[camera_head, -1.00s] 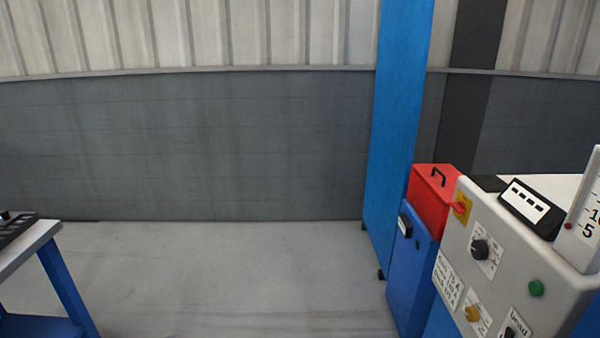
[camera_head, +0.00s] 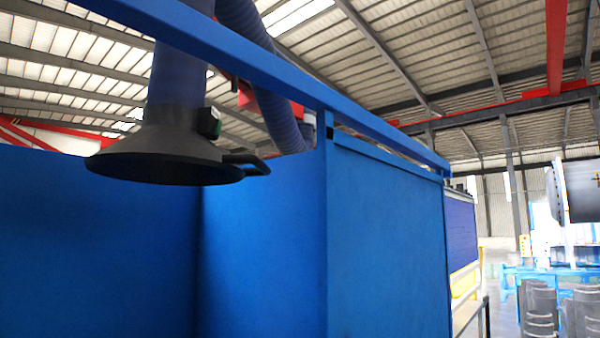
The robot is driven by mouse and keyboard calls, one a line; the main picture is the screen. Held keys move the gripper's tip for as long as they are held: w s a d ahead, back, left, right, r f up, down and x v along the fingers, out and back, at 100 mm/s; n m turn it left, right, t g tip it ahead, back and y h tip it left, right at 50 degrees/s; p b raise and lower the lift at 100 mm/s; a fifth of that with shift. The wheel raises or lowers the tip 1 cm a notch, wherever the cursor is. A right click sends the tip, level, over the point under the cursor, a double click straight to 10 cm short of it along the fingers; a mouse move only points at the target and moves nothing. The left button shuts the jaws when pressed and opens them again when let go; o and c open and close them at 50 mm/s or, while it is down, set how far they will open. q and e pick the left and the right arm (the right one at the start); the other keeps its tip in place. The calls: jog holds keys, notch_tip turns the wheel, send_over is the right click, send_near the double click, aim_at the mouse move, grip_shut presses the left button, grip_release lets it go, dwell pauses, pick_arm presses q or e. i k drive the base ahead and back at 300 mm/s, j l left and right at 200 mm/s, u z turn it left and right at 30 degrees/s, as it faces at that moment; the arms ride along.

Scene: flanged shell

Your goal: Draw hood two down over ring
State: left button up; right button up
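A dark extraction hood (camera_head: 170,150) hangs from a thick blue hose (camera_head: 180,75) at the upper left of the head view. It has a wide round rim, a black handle (camera_head: 245,160) on its right side and a small dark box with a green mark on its neck. It hangs in front of blue panels, high in the picture. I cannot tell whether it is hood two. No ring that I can identify is in view. Neither of my grippers is in view.
Blue booth walls (camera_head: 385,240) fill the middle and left below the hood. A blue overhead beam (camera_head: 270,70) crosses above. At the right are grey cylindrical parts (camera_head: 540,305), blue stands (camera_head: 550,275) and a large flanged shell (camera_head: 580,190). Some open floor shows there.

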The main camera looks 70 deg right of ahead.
aim_at(171, 145)
jog(key=z, duration=1.9)
